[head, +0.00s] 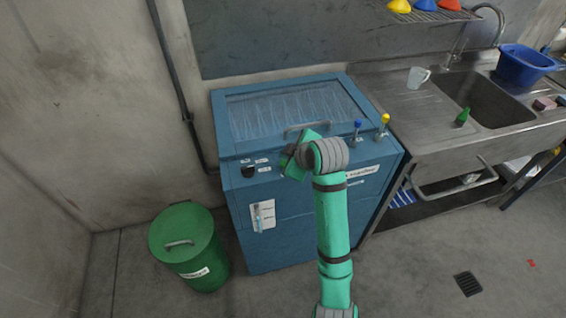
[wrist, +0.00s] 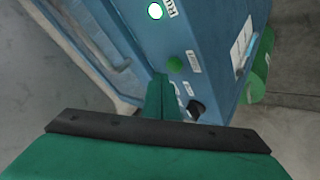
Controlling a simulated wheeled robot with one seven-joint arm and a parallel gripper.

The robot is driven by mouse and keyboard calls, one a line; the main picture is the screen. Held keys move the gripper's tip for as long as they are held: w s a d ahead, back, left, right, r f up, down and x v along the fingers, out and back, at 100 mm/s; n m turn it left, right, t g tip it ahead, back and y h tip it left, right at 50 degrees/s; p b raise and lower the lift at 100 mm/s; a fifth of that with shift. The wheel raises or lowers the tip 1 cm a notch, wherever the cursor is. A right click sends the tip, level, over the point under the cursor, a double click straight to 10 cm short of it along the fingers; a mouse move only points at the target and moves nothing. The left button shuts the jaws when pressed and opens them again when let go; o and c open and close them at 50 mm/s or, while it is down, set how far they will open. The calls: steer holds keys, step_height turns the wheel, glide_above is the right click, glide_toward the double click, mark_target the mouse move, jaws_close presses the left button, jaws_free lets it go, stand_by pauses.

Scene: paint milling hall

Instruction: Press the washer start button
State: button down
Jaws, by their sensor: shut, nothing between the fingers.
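The washer (head: 300,225) is a blue cabinet with a clear-panelled lid, standing against the wall. In the wrist view its front face (wrist: 215,35) carries a round green button (wrist: 174,64) with a small white label beside it. A bright, white-green lamp (wrist: 155,11) sits further along, by a label that seems to read RUN. A black knob (wrist: 196,108) is on the other side of the button. My gripper (head: 290,158) is at the washer's upper front edge; its shut, empty fingers (wrist: 163,82) are close to the green button. I cannot tell whether they touch it. In the head view my gripper hides the button.
A green lidded bin (head: 190,262) stands left of the washer.

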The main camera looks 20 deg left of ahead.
steer(key=shift+r, duration=2.55)
steer(key=shift+f, duration=0.1)
